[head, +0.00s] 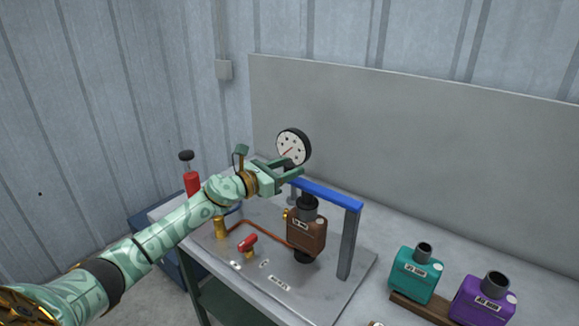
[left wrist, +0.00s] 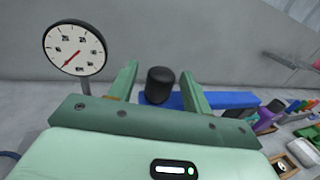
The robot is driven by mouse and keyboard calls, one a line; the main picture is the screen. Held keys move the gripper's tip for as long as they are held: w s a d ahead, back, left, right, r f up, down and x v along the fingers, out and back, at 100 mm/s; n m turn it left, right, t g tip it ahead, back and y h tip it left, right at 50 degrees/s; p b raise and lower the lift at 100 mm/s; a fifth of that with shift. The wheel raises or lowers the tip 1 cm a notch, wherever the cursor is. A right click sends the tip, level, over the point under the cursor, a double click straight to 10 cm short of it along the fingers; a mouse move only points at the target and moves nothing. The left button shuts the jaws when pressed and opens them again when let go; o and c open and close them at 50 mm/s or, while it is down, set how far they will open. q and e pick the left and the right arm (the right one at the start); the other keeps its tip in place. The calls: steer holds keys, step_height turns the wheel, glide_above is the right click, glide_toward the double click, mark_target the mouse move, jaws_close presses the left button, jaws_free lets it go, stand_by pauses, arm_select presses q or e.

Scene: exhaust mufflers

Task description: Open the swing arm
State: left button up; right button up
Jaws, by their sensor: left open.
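The swing arm is a blue bar (head: 332,193) on a grey upright post (head: 349,244), reaching over a brown muffler (head: 306,232) that stands upright on the fixture plate. My left gripper (head: 296,168) is open at the left end of the bar. In the left wrist view the blue bar (left wrist: 212,101) runs across beyond the fingers. A black knob (left wrist: 160,85) shows between the two open fingers (left wrist: 161,72), at the bar's left end; I cannot tell whether they touch it. In the head view the gripper hides that end.
A dial gauge (head: 294,147) stands just behind my left gripper. A red-handled valve (head: 247,242) and copper pipe lie on the plate. A red pump-like cylinder (head: 191,182) is at the left. Teal (head: 416,275) and purple (head: 483,302) mufflers stand at the right. A grey panel backs the table.

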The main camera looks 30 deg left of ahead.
arm_select(q)
steer(key=shift+w+d, duration=0.2)
steer(key=shift+w, duration=0.25)
jaws_close()
